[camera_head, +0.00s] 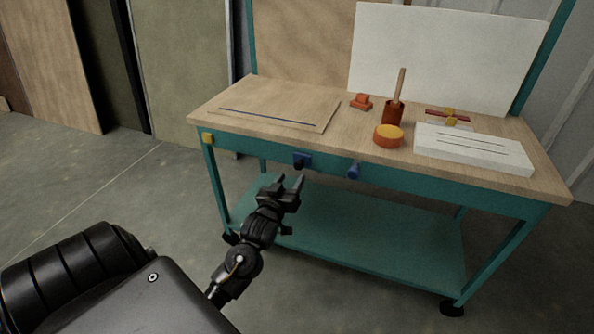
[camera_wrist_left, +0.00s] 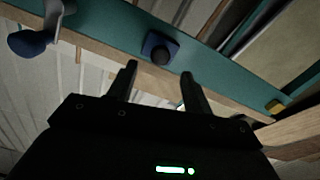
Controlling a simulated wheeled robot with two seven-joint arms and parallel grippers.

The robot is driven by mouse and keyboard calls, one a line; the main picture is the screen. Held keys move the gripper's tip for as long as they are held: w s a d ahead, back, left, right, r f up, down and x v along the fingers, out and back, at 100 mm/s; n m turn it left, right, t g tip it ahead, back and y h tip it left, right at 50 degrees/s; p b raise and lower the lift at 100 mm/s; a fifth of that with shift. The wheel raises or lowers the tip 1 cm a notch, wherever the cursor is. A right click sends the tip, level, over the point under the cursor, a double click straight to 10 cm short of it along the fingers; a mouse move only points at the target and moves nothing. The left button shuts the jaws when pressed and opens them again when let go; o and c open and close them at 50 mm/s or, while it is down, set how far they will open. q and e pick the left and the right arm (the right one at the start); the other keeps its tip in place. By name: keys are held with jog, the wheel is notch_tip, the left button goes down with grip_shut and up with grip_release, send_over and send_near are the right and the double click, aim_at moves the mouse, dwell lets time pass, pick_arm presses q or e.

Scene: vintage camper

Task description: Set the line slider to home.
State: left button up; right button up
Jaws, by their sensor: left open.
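No part is clearly marked as the line slider. A pale plate (camera_head: 435,122) at the back right of the bench top carries a yellow and red piece (camera_head: 449,116), which may be it; its exact setting is too small to read. My left gripper (camera_head: 289,184) is open and empty, below and in front of the bench's teal front edge. In the left wrist view its fingers (camera_wrist_left: 158,77) point towards a blue plate with a black knob (camera_wrist_left: 160,50). My right gripper is not seen.
The front edge also carries a blue knob (camera_head: 353,170) and a yellow square (camera_head: 207,138). On top stand a red holder with a stick (camera_head: 394,112), an orange and yellow round piece (camera_head: 389,136), a small red piece (camera_head: 360,102) and a white slotted block (camera_head: 472,149). A teal shelf (camera_head: 350,230) lies below.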

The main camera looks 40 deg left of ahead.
aim_at(298, 167)
pick_arm(q)
jog(key=x, duration=0.6)
grip_shut()
dwell(0.3)
